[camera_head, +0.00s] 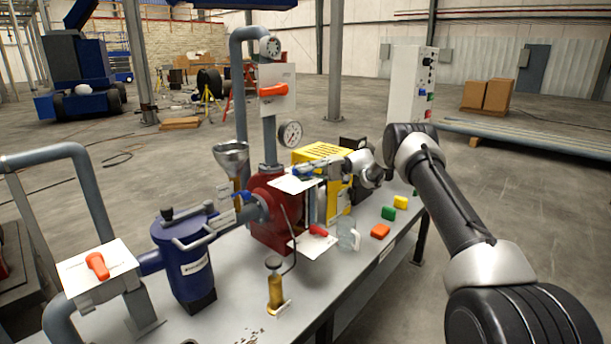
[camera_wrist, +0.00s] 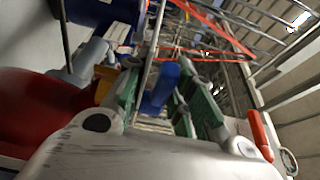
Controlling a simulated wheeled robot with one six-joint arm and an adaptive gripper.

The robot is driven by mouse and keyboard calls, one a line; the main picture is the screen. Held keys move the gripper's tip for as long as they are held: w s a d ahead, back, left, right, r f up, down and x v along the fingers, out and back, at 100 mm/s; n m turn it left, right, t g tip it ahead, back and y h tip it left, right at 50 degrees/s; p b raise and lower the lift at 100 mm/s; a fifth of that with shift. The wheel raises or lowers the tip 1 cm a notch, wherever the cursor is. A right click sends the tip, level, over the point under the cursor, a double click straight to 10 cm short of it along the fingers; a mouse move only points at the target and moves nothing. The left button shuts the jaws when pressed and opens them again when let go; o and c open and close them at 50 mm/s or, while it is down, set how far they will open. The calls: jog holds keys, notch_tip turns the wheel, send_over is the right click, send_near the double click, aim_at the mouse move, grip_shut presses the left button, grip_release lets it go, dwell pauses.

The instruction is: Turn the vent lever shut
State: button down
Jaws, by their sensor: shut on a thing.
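My gripper (camera_head: 308,170) reaches in from the right over the bench, beside the red pump body (camera_head: 262,228). In the wrist view its green-padded fingers (camera_wrist: 158,100) are shut on a blue lever handle (camera_wrist: 162,86). A little of that blue shows at the fingertips in the head view, above a white plate (camera_head: 293,184). The lever's base and its angle are mostly hidden by the fingers. The labels are too small to read, so I cannot tell by name which lever is the vent lever.
Red-orange levers sit on a left plate (camera_head: 97,266), an upper plate (camera_head: 273,90) and low in front (camera_head: 318,231). A funnel (camera_head: 231,158), gauge (camera_head: 290,134), yellow box (camera_head: 322,153), clear jug (camera_head: 347,236) and blue filter vessel (camera_head: 187,262) crowd the bench. Coloured blocks lie at the right.

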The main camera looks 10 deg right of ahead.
jog(key=shift+w+r, duration=0.1)
jog(key=shift+r, duration=0.4)
jog(key=c, duration=1.4)
grip_release()
jog(key=shift+f, duration=0.15)
jog(key=shift+f, duration=0.1)
jog(key=v, duration=0.7)
jog(key=shift+d, duration=0.15)
